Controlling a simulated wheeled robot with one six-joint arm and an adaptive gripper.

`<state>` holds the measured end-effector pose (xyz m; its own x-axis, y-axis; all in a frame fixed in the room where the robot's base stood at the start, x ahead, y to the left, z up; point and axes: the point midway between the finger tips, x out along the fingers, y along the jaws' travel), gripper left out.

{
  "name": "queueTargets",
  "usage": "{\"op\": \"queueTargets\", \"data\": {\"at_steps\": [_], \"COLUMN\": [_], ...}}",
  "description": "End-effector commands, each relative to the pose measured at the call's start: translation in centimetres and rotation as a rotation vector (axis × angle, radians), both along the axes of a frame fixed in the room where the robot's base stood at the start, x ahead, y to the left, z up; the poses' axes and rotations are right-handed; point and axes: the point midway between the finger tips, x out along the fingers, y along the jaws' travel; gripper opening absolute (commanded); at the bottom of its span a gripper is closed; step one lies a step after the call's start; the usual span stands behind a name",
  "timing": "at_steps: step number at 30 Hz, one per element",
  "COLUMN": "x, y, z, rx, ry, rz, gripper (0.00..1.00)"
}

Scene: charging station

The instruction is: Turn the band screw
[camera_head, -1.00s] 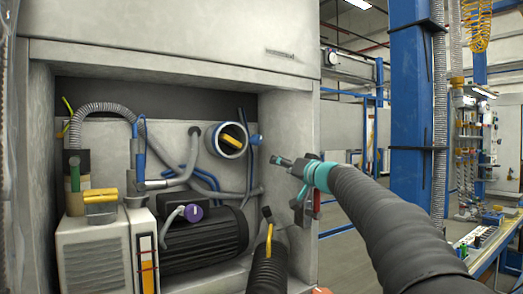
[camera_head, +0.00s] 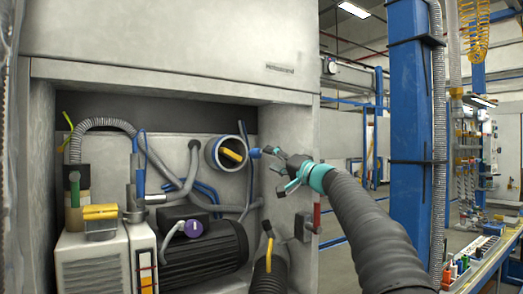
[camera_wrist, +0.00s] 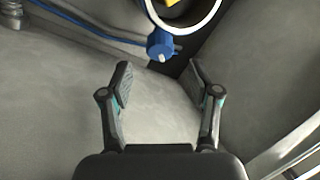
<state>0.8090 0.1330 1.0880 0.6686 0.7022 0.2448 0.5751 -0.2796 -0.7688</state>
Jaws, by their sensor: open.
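The band screw (camera_head: 256,152) is a small blue knob on the right side of a round pale ring (camera_head: 212,153). A yellow handle (camera_head: 232,155) sits inside the ring. In the wrist view the blue screw (camera_wrist: 160,46) sticks out below the ring's edge (camera_wrist: 214,22), ahead of the fingertips. My gripper (camera_head: 277,170) is just right of the screw in the head view. In the wrist view my gripper (camera_wrist: 159,76) is open and empty, with the screw lined up with the gap, beyond the fingertips. I see no contact.
The ring is inside a grey cabinet recess with hoses, a black motor (camera_head: 205,250) and a purple knob (camera_head: 193,229). The cabinet's right wall (camera_head: 290,130) is close to my gripper. A black corrugated hose (camera_head: 268,278) stands below. A blue post (camera_head: 408,130) is at right.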

Motion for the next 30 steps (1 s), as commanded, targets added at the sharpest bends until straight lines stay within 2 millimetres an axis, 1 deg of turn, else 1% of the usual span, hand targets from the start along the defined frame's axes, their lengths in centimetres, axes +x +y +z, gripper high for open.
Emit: {"op": "queueTargets", "data": {"at_steps": [1,3,9,13,22,23,24,26,27,29,30], "x": [0.7,1.5,2.9,3.4,3.5,3.5,3.5,3.5,3.5,3.5,3.5], "y": [0.7,1.6,3.1,3.5,3.6,3.6,3.6,3.6,3.6,3.6,3.6], "z": [0.6,0.9,1.3,1.3,1.3,1.3,1.3,1.3,1.3,1.3,1.3], "rx": [0.0,0.001,0.0,0.0,0.001,0.001,0.001,0.001,0.001,0.001,0.0], "ry": [0.001,0.001,0.0,0.0,0.0,0.0,0.0,0.0,0.0,0.0,0.0], "rz": [0.001,0.002,0.0,0.0,-0.001,-0.001,-0.001,-0.001,-0.001,-0.001,-0.001], "gripper": [0.62,0.62,0.62,0.62,0.62,0.57,0.47,0.32,0.22,0.07,0.02]}}
